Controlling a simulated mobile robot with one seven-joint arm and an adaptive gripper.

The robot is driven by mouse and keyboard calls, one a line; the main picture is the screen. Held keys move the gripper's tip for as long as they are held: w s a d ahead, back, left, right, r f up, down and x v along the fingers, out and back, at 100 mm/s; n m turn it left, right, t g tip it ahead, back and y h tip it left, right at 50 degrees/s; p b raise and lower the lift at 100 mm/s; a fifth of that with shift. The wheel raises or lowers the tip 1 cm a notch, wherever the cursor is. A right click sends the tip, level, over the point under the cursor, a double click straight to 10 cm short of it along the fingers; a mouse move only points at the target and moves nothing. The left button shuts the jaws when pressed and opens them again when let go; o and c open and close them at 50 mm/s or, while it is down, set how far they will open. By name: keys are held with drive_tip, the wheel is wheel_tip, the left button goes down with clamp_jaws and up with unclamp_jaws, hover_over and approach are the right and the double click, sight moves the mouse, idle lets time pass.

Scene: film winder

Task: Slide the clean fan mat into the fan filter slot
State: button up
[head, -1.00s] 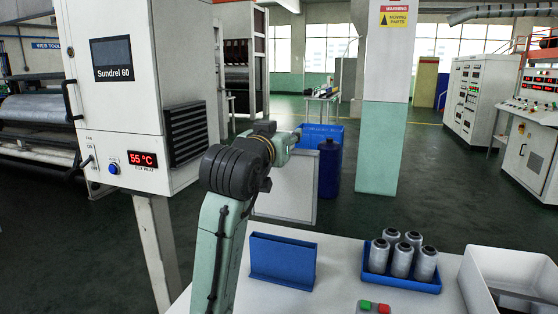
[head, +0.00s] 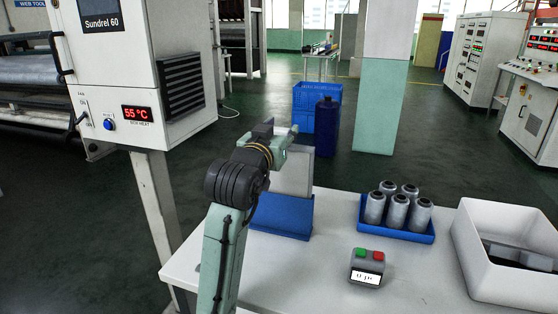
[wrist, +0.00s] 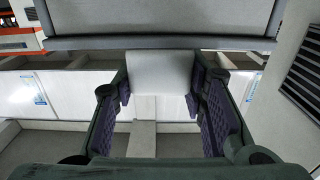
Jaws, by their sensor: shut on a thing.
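My gripper (wrist: 161,92) is shut on a pale grey piece (wrist: 160,72) between its two fingers in the wrist view. A wide grey panel with a dark lower edge (wrist: 160,25) lies just beyond it; this appears to be the clean fan mat, with the gripped piece as its tab. In the head view a pale panel (head: 297,172) shows behind my arm, above a blue stand (head: 284,217); my fingertips are hidden there. The white cabinet (head: 190,30) has a dark louvred vent (head: 181,88) on its side. I cannot make out the filter slot.
On the white table (head: 310,285) stand a blue tray (head: 400,233) with several grey spools, a button box (head: 366,267) and a white bin (head: 510,225). A blue crate (head: 305,95) and blue drum (head: 326,125) stand behind. The louvres also show at right in the wrist view (wrist: 305,75).

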wheel_tip(320, 180, down, 6)
drive_tip(key=b, duration=0.4)
drive_tip(key=shift+f, duration=0.15)
drive_tip(key=shift+f, duration=0.15)
drive_tip(key=o, duration=1.2)
drive_tip(key=shift+c, duration=0.2)
drive_tip(key=shift+f+b, duration=0.1)
drive_tip(key=shift+b, duration=0.35)
drive_tip(key=b+v, duration=0.3)
drive_tip(key=v, duration=0.7)
drive_tip(key=shift+s+a+r, duration=0.2)
drive_tip(key=shift+s+r, duration=0.05)
drive_tip(key=shift+s, duration=0.1)
